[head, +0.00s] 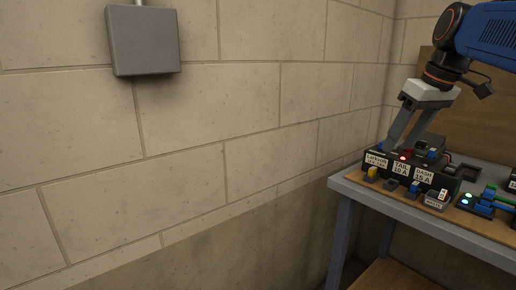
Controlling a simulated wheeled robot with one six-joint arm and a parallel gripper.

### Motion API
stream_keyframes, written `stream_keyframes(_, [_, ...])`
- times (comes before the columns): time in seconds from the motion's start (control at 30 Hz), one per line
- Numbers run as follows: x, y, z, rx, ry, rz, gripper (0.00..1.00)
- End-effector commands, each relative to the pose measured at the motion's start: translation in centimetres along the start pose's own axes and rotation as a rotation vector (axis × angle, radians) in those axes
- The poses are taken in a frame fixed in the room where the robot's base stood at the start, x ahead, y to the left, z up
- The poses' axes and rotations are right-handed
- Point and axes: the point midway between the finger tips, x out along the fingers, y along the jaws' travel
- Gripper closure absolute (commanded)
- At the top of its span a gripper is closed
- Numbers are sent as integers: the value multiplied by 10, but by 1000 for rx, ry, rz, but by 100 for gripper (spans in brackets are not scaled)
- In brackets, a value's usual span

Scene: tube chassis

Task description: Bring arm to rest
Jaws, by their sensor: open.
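My gripper (402,132) shows at the right in the head view, pointing down on the end of my blue arm. Its grey fingers reach down over a black fuse panel (437,179) on the bench. The fingers look apart, with nothing visible between them. The fingertips are close to the panel's top; I cannot tell whether they touch it. The panel carries white labels, among them TAIL 10 A and DASH 15 A, and a small red light glows near the fingers.
The panel stands on a grey-edged bench (345,186) at the right. Small yellow, blue and grey pieces lie along its front. A device with blue and green parts (484,202) sits to the right. A stone-block wall (250,120) carrying a grey box (145,41) rises behind.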

Motion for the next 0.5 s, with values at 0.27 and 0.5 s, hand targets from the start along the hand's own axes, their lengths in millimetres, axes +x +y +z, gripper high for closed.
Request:
stream_keyframes(0.27, [68, -57, 84, 130, 2, 59, 47])
stream_keyframes(0.5, [134, -94, 164, 229, 22, 108, 47])
